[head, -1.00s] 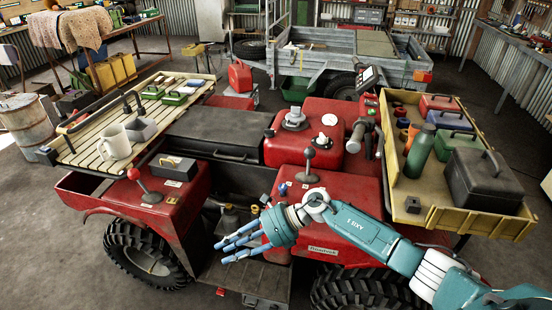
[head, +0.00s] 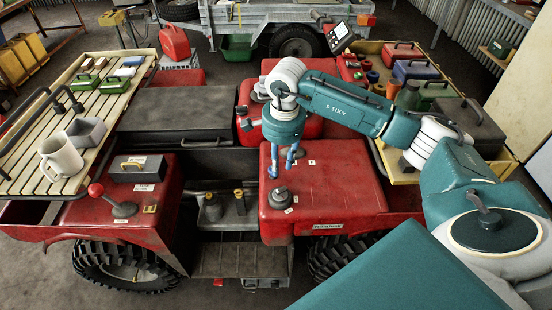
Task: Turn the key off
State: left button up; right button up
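My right gripper (head: 282,165) points straight down over the red front panel (head: 335,190) of the quad. Its thin blue fingers reach close to the panel's left part, just behind a dark knob on a round base (head: 280,199). I cannot make out the key apart from the fingers; it may be hidden by them or blend in with their blue. Whether the fingers are closed on anything is unclear. My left gripper is not in view.
A lever with a red ball (head: 96,190) stands on the left fender. A slatted rack (head: 35,150) holds a white mug (head: 60,157). At the right, a yellow tray (head: 398,170) carries boxes behind my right arm. The panel's right part is clear.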

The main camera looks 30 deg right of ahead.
aim_at(280, 189)
jog(key=shift+s+d+f+b, duration=0.1)
jog(key=shift+s+f+b, duration=0.1)
jog(key=shift+f, duration=0.2)
jog(key=shift+s+f+b, duration=0.1)
jog(key=shift+f+b, duration=0.05)
jog(key=shift+f, duration=0.25)
notch_tip(280, 189, down, 7)
jog(key=b, duration=0.4)
jog(key=shift+w+f+b, duration=0.15)
jog(key=shift+b, duration=0.25)
jog(key=shift+f+b, duration=0.35)
jog(key=shift+s+a+f+b, duration=0.25)
jog(key=shift+s+f+b, duration=0.1)
jog(key=shift+s, duration=0.15)
jog(key=shift+w+d+f, duration=0.1)
jog(key=shift+w+f, duration=0.15)
jog(key=shift+w, duration=0.05)
jog(key=o, duration=0.5)
jog(key=shift+w+r, duration=0.1)
jog(key=shift+c, duration=1.1)
jog(key=shift+c, duration=1.1)
